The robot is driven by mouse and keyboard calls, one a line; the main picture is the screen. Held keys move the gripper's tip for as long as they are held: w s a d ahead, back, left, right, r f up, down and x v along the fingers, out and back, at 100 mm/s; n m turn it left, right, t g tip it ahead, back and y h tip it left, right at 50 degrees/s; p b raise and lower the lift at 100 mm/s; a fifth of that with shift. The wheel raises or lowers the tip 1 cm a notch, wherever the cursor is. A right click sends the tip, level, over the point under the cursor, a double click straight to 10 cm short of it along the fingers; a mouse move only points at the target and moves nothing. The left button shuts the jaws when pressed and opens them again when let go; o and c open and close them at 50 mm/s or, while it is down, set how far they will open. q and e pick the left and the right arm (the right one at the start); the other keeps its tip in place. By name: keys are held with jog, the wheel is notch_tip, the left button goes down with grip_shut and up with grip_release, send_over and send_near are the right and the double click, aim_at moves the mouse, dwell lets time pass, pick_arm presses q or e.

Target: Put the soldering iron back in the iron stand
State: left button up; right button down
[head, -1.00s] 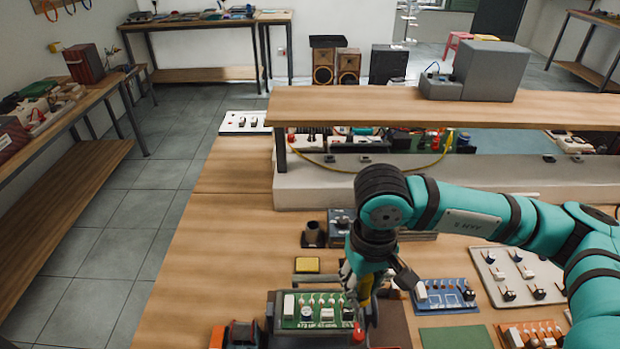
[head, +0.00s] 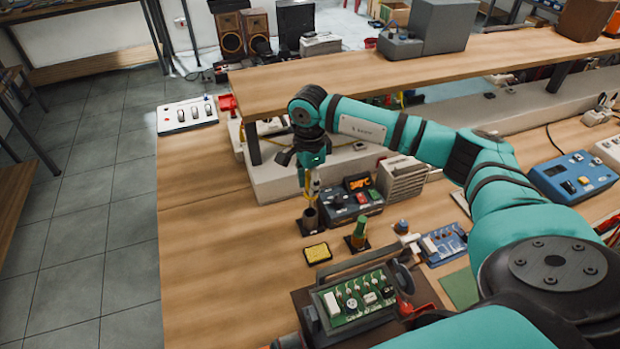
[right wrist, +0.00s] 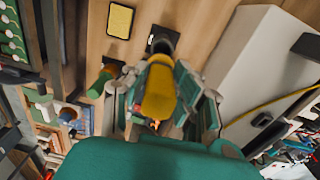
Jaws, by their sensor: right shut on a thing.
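The soldering iron (head: 314,187) has a yellow handle and is held upright, tip down, in my right gripper (head: 311,166). In the right wrist view its yellow handle (right wrist: 159,92) sits between the fingers of my right gripper (right wrist: 160,105). The iron stand (head: 310,217) is a dark cup on a flat base, directly below the iron. The iron's lower end meets the cup's mouth in the head view; how deep it sits is hidden. The stand (right wrist: 163,38) also shows just beyond the handle in the right wrist view. My left gripper is not in view.
A yellow sponge tray (head: 317,252) and a green bottle-like item (head: 359,235) stand near the iron stand. A soldering station (head: 350,197) is right behind it. A green circuit board (head: 357,298) lies in front. Bare bench is to the left.

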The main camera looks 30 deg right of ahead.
aim_at(310, 200)
jog(key=shift+w+d+f, duration=0.1)
jog(key=shift+f, duration=0.35)
jog(key=shift+f+b, duration=0.5)
jog(key=shift+f, duration=0.35)
notch_tip(310, 200, down, 2)
jog(key=shift+f+b, duration=0.1)
jog(key=shift+b, duration=1.05)
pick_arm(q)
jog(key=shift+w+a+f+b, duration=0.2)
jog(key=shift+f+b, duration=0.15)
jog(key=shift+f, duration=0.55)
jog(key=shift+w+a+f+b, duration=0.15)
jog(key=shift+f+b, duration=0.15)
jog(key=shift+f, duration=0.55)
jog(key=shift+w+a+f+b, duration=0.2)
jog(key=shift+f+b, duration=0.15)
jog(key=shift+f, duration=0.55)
pick_arm(e)
jog(key=shift+w+f, duration=0.1)
jog(key=shift+f, duration=1.05)
jog(key=shift+c, duration=2.2)
grip_release()
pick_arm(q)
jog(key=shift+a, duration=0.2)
